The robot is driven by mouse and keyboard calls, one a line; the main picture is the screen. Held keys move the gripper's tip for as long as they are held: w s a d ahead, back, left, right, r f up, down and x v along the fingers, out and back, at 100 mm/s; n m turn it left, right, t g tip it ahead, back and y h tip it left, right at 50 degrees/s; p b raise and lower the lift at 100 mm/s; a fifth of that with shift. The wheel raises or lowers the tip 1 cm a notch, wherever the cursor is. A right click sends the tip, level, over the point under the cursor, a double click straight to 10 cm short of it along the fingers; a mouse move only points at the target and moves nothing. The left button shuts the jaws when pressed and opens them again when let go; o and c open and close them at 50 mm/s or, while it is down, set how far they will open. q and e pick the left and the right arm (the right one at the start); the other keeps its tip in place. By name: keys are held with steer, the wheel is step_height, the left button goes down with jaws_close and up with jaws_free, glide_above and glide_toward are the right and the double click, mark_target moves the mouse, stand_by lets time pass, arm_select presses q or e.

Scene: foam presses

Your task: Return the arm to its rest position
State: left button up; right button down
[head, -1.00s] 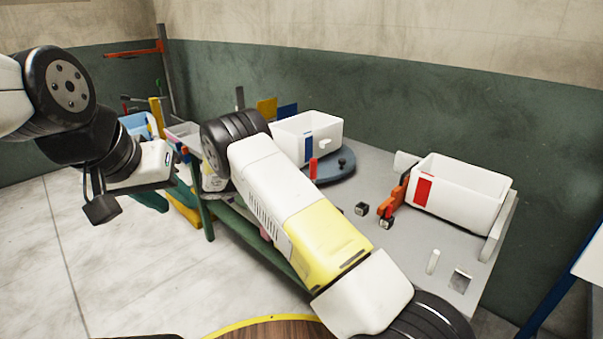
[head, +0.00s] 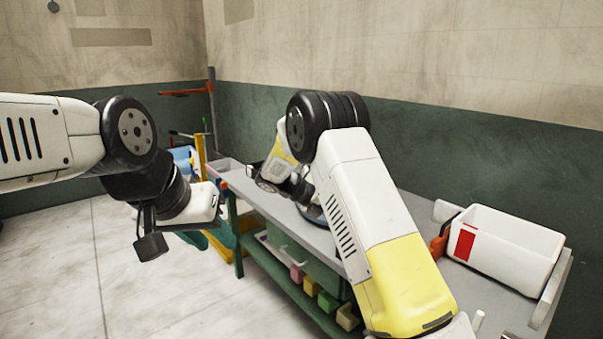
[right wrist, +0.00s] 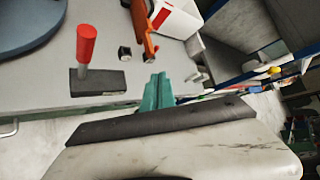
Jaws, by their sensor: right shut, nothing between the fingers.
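My left gripper (head: 205,238) hangs at the left in the head view, below its white wrist and over open floor. Its teal fingers are small there, and I cannot tell whether they are apart. My right arm crosses the middle of the head view, bent at a black elbow. It hides its own fingers in that view. In the right wrist view my right gripper (right wrist: 157,93) shows teal fingers shut together, with nothing between them. They are near the edge of the grey bench (right wrist: 40,98).
A red peg (right wrist: 86,45) stands on a dark block. An orange piece (right wrist: 145,30) lies beside small black cubes. A white bin with a red label (head: 505,248) stands on the bench at the right. Small coloured bins (head: 328,300) sit on the lower shelf. Floor at the left is clear.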

steer(key=s+r+m+t+y, duration=0.2)
steer(key=s+r+m+y, duration=0.2)
steer(key=s+m, duration=0.5)
steer(key=s+r+m+t+y, duration=0.2)
steer(key=s+r+m+y, duration=0.3)
steer(key=s+m, duration=0.4)
steer(key=s+r+m+t+y, duration=0.2)
steer(key=s+r+m+y, duration=0.2)
steer(key=s+m, duration=0.5)
steer(key=shift+s+r+m+t+y, duration=0.3)
steer(key=shift+s+y, duration=0.3)
steer(key=shift+s, duration=0.55)
